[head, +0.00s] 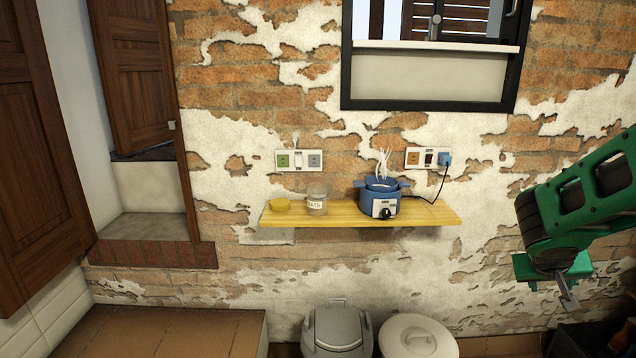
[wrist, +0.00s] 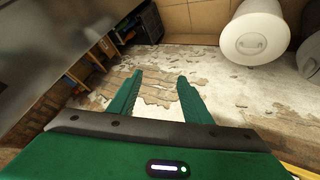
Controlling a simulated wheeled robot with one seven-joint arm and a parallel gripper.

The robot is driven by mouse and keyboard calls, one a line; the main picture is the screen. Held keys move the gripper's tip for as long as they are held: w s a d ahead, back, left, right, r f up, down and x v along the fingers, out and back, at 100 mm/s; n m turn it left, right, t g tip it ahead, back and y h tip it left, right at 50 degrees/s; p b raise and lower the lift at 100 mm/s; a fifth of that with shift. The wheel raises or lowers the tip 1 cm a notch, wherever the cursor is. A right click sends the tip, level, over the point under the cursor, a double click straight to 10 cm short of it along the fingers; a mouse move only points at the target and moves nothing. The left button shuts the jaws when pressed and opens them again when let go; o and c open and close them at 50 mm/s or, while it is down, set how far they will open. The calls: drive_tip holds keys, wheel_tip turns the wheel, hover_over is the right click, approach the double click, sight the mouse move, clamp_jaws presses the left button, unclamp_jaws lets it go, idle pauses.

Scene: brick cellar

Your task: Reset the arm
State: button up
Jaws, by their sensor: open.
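My green arm reaches in from the right edge of the head view. My gripper (head: 568,290) hangs at its end, to the right of the yellow shelf and apart from it, in front of the brick wall. In the wrist view my gripper (wrist: 157,85) shows two green fingers spread apart. Nothing is between the fingers; the peeling wall shows through the gap.
A yellow shelf (head: 420,213) on the wall holds a blue cooker (head: 382,196), a labelled jar (head: 317,205) and a yellow lid (head: 280,204). The cooker's cord runs to a socket (head: 428,158). Two bins (head: 338,330) (head: 415,338) stand below. A dark crate (wrist: 150,22) shows in the wrist view.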

drive_tip(key=s+a+m+g+y, duration=0.1)
drive_tip(key=s+a, duration=0.5)
drive_tip(key=s, duration=0.7)
drive_tip(key=s+a+r+m+g+y, duration=0.1)
drive_tip(key=s+a+g+y, duration=0.3)
drive_tip(key=s, duration=0.8)
drive_tip(key=shift+s+a+r+y, duration=0.25)
drive_tip(key=shift+s+a+y, duration=0.15)
drive_tip(key=shift+a+y, duration=0.65)
drive_tip(key=shift+d, duration=0.2)
drive_tip(key=shift+w+f, duration=0.25)
drive_tip(key=shift+w, duration=0.35)
